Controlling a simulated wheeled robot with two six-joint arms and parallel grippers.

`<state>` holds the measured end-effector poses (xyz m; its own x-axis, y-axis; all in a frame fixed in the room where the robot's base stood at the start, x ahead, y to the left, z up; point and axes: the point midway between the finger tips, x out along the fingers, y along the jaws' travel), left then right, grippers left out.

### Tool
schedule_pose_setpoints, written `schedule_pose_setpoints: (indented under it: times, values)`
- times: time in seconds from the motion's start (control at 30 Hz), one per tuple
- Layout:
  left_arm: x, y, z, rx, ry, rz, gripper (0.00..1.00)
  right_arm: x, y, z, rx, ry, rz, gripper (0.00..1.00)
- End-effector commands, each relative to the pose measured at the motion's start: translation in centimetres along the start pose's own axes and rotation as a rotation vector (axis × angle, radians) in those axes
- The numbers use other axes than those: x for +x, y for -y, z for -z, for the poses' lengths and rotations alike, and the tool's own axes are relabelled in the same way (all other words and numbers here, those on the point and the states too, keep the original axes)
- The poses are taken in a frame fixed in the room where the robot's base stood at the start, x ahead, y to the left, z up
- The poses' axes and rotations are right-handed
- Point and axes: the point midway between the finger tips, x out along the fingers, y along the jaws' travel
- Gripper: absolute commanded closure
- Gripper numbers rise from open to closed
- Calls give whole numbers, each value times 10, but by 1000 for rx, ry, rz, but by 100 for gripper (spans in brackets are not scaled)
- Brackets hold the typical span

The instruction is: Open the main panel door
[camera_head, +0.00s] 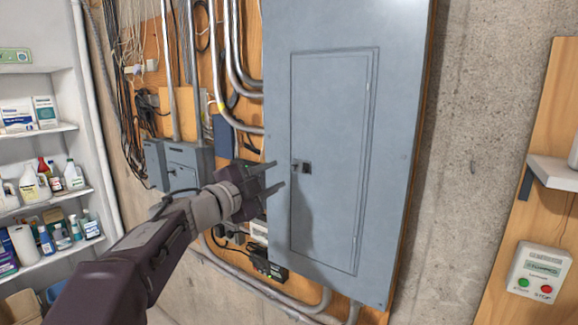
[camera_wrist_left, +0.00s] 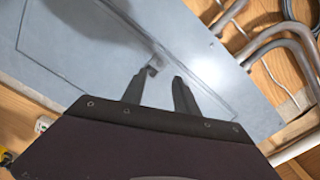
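The main panel (camera_head: 395,130) is a large grey metal box on the wall. Its door (camera_head: 335,150) is a tall inset rectangle and looks shut. A small dark latch (camera_head: 301,167) sits at the door's left edge, about mid-height. My left gripper (camera_head: 279,174) comes in from the left, its fingers apart and pointing at the latch, just left of it. In the left wrist view the open fingers (camera_wrist_left: 158,84) are in front of the panel door (camera_wrist_left: 85,45), with the latch (camera_wrist_left: 152,68) near the left fingertip. Whether they touch is unclear. My right gripper is not in view.
Metal conduits (camera_head: 237,75) run left of and below the panel. Smaller grey boxes (camera_head: 187,165) and a shelf of bottles (camera_head: 40,190) stand at left. A control box (camera_head: 537,272) and a small ledge (camera_head: 553,172) are at right. Bare concrete lies right of the panel.

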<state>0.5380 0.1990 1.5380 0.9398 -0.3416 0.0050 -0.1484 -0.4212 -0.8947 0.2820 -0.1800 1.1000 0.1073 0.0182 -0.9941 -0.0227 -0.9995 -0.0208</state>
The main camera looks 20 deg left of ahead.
Motion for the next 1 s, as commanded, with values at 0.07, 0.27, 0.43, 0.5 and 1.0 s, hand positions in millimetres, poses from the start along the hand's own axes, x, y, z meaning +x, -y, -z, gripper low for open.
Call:
schedule_pose_setpoints:
  times: [0.07,0.27,0.43,0.5,1.0]
  values:
    - [19,1,2,-3,-3,-4,64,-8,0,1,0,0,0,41]
    - [57,1,1,-3,-1,-3,64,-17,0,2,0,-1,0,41]
    - [71,0,0,-2,0,-1,64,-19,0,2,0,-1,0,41]
    - [72,-1,0,-2,1,-1,64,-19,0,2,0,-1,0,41]
    - [72,-1,0,-2,1,-1,100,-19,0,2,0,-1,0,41]
